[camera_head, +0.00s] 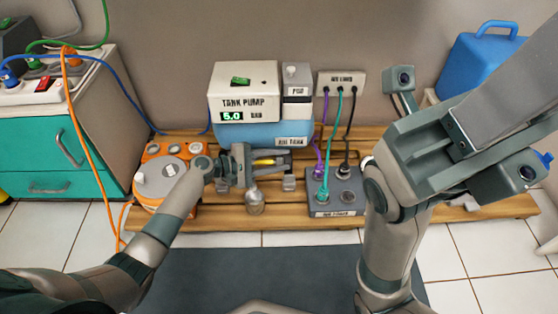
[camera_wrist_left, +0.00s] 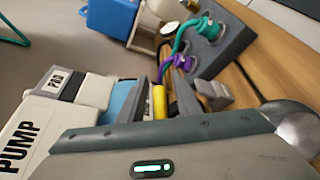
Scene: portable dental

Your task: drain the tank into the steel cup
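The blue air tank (camera_head: 222,135) sits on the wooden pallet under the white tank pump box (camera_head: 235,98), whose display reads 5.0 bar. A yellow handle (camera_head: 263,161) is low at the tank's front. My left gripper (camera_head: 272,162) is at this handle. In the left wrist view the yellow handle (camera_wrist_left: 160,103) lies between the two fingers (camera_wrist_left: 160,95); a firm grip cannot be told. The steel cup (camera_head: 255,205) stands just in front of and below this gripper, and its shiny side shows in the left wrist view (camera_wrist_left: 297,122). My right gripper is raised at the right, its fingers unclear.
A grey socket block (camera_head: 321,206) with purple, teal and black hoses stands right of the cup. An orange unit with a round grey top (camera_head: 158,182) stands left. A teal-drawer cabinet (camera_head: 75,150) is further left, a blue jug (camera_head: 480,60) at back right.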

